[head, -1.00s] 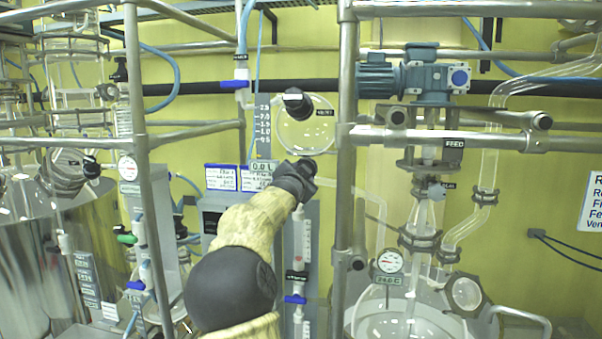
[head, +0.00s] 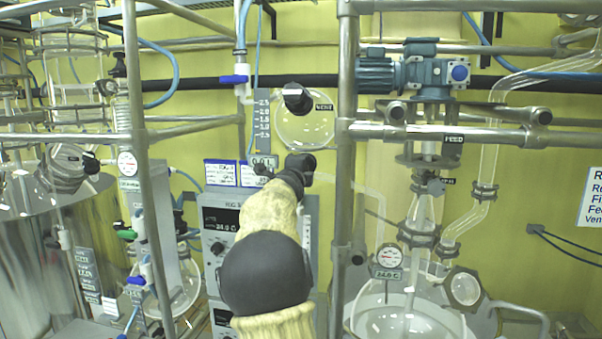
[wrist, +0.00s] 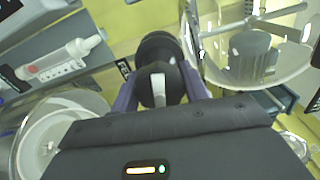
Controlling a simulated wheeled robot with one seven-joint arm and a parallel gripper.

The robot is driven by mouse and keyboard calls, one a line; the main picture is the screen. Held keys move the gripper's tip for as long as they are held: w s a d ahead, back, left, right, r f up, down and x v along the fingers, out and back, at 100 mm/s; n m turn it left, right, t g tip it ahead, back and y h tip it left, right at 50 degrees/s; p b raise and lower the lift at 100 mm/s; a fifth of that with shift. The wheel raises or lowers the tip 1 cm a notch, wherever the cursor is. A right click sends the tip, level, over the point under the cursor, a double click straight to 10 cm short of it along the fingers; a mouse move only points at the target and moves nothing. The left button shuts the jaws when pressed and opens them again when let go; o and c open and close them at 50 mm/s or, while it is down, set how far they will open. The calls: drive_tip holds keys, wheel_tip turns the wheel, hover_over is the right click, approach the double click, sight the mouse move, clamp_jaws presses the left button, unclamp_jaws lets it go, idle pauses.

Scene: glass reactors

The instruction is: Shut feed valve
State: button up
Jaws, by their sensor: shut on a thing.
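The feed valve's black round knob (wrist: 158,62) is between my gripper's fingers in the wrist view, with a white mark on its face. A partly covered label (wrist: 122,68) beside it seems to read FEED. My gripper (wrist: 160,85) is shut on this knob. In the head view the knob (head: 300,162) shows just below the glass vessel, with my gripper (head: 291,179) at it. My forearm hides the valve's stem and the pipework below. The exact angle of the knob is hard to tell.
A similar black knob (head: 297,98) labelled VENT sits above, on the round glass vessel (head: 307,130). A steel frame post (head: 346,180) stands close to the right of my arm. A blue-handled valve (head: 235,79) is at the upper left. The glass reactor (head: 410,318) stands at the right.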

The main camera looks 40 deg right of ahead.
drive_tip(key=m, duration=0.2)
drive_tip(key=m+b, duration=0.1)
drive_tip(key=m, duration=0.1)
drive_tip(key=shift+f+m, duration=0.3)
drive_tip(key=shift+f, duration=0.05)
drive_tip(key=m+b, duration=0.1)
drive_tip(key=m, duration=0.2)
drive_tip(key=shift+m+b, duration=0.3)
drive_tip(key=shift+b, duration=0.05)
drive_tip(key=m+b, duration=0.1)
drive_tip(key=m, duration=0.2)
drive_tip(key=shift+m+b, duration=0.3)
drive_tip(key=m+b, duration=0.2)
drive_tip(key=m, duration=0.2)
drive_tip(key=shift+w+m, duration=0.1)
drive_tip(key=shift+m, duration=0.2)
drive_tip(key=m+b, duration=0.2)
drive_tip(key=m, duration=0.2)
drive_tip(key=m+b, duration=0.2)
drive_tip(key=m, duration=0.2)
drive_tip(key=m+b, duration=0.2)
drive_tip(key=m, duration=0.1)
drive_tip(key=shift+r+m, duration=0.1)
drive_tip(key=shift+m, duration=0.3)
drive_tip(key=m+b, duration=0.2)
drive_tip(key=m, duration=0.2)
drive_tip(key=shift+r, duration=0.15)
